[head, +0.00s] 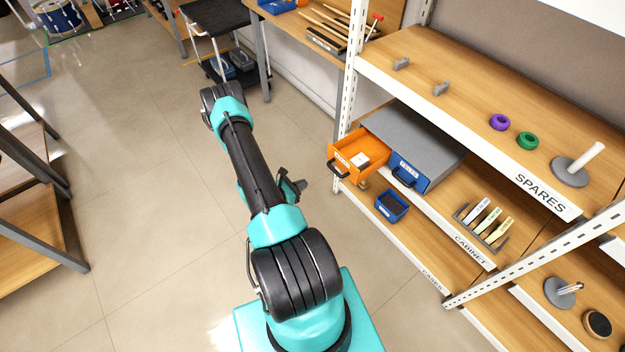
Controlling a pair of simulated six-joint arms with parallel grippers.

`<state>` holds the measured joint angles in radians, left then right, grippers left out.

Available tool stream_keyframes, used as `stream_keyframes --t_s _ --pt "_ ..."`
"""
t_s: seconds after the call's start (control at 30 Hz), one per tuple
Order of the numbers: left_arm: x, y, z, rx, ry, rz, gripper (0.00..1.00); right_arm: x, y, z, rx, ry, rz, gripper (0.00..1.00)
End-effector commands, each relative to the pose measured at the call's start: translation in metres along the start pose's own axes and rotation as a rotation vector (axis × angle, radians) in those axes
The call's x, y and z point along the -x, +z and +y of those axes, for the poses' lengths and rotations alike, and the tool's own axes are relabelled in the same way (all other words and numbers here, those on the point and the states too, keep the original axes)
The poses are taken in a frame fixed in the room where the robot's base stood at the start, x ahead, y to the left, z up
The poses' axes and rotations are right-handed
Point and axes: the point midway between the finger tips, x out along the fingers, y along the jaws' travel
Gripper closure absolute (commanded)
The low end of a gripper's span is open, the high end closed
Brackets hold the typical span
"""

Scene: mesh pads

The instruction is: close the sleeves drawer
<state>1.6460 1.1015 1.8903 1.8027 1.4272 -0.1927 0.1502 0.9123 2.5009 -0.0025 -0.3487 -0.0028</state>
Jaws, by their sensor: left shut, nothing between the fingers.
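A grey cabinet (415,133) stands on the middle shelf of the rack. Its orange drawer (345,165) is pulled out, with a dark handle on its front and a few small white things inside. Beside it a blue drawer (411,173) sits in the cabinet, also with a dark handle. The drawer labels are too small to read, so I cannot tell which says sleeves. My left gripper (299,186) is shut and empty, to the left of the orange drawer and apart from it. My right gripper is out of view.
A white rack post (347,90) rises left of the cabinet.

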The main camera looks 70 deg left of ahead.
Motion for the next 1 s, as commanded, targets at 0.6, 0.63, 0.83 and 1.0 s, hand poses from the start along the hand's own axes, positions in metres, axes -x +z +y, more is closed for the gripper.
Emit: stream_keyframes --t_s 0.6,0.63,0.83,1.0 --pt "-0.096 0.000 -0.002 -0.001 -0.005 0.000 1.00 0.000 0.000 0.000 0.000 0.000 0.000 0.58" --pt "-0.101 0.000 -0.002 -0.001 -0.004 -0.001 1.00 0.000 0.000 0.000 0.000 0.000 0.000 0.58" --pt "-0.126 0.000 -0.001 0.000 -0.003 0.000 1.00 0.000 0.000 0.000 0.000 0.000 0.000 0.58" --pt "-0.133 0.000 -0.001 -0.001 -0.001 0.001 1.00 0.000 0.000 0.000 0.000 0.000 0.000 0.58"
